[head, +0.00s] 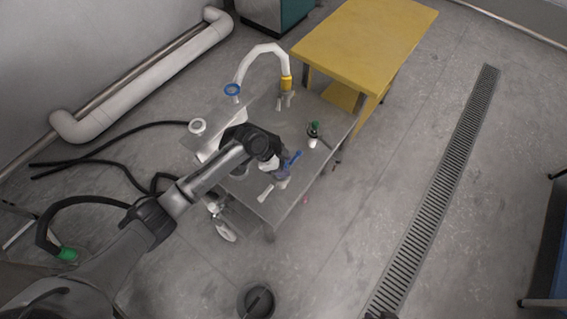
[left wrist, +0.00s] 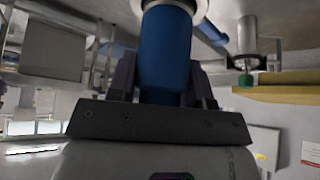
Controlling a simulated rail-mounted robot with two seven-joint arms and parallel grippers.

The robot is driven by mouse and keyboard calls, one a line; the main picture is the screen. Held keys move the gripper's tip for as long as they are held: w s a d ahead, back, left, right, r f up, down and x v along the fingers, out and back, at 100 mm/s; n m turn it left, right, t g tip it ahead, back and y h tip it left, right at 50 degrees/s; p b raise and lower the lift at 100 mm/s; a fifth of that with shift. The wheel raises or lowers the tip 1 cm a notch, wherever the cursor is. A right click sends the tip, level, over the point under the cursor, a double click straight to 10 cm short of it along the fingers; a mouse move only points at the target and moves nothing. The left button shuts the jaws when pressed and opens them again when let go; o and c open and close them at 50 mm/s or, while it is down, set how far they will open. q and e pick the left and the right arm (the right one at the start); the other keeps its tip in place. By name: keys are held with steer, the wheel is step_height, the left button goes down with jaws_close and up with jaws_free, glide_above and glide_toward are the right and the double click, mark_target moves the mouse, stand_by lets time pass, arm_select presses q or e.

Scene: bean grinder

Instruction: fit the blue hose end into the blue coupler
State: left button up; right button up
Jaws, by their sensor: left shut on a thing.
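My left gripper (head: 272,166) is over the near part of the metal cart, partly hidden by its own wrist. In the left wrist view, its fingers (left wrist: 165,85) are shut on a blue cylinder, which looks like the blue hose end (left wrist: 166,50). A pale ring meets its upper end. Blue lever-like parts, seemingly of the blue coupler (head: 293,158), show right beside the gripper in the head view. The blue hose end is hidden there, so I cannot tell whether it sits in the coupler.
The metal cart (head: 345,122) also carries a green-topped fitting (head: 315,127) and a white hose (head: 262,48) with a yellow end (head: 287,83). A blue ring (head: 232,89) is at the hose's other side.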

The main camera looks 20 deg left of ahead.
arm_select(q)
steer(key=o, duration=1.2)
steer(key=shift+o, duration=0.4)
steer(key=shift+f, duration=0.1)
steer(key=p+v, duration=0.2)
steer(key=v, duration=1.2)
steer(key=shift+p, duration=0.4)
steer(key=shift+d, duration=0.1)
